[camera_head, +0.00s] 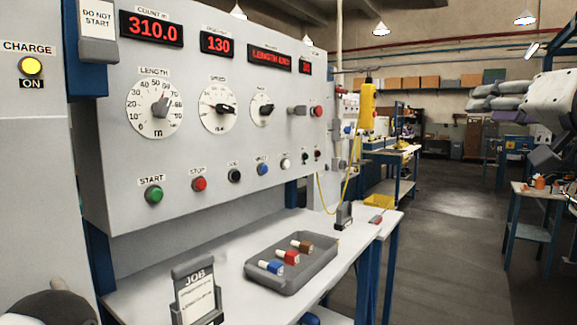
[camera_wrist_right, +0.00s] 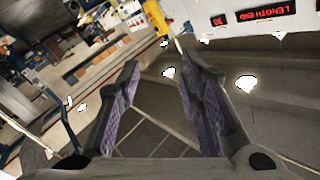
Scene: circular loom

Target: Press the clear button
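The grey control panel (camera_head: 200,120) carries a row of round buttons: green START (camera_head: 154,195), red STOP (camera_head: 199,184), black (camera_head: 235,176), blue (camera_head: 262,169) and white (camera_head: 285,164), then smaller ones. The labels past STOP are too small to read, so I cannot tell which is the clear button. My right gripper (camera_wrist_right: 160,70) is open and empty in the wrist view, with both fingers apart; in the head view my right arm is at the right edge, well away from the panel. A dark rounded part of my left gripper (camera_head: 50,305) shows at the lower left; its fingers are hidden.
Below the panel, a white shelf (camera_head: 235,258) holds a grey tray (camera_head: 292,280) with several coloured pieces and a JOB card holder (camera_head: 197,292). Red displays (camera_head: 151,29) and dials (camera_head: 154,108) sit above the buttons. A floor aisle (camera_head: 450,240) is clear to the right.

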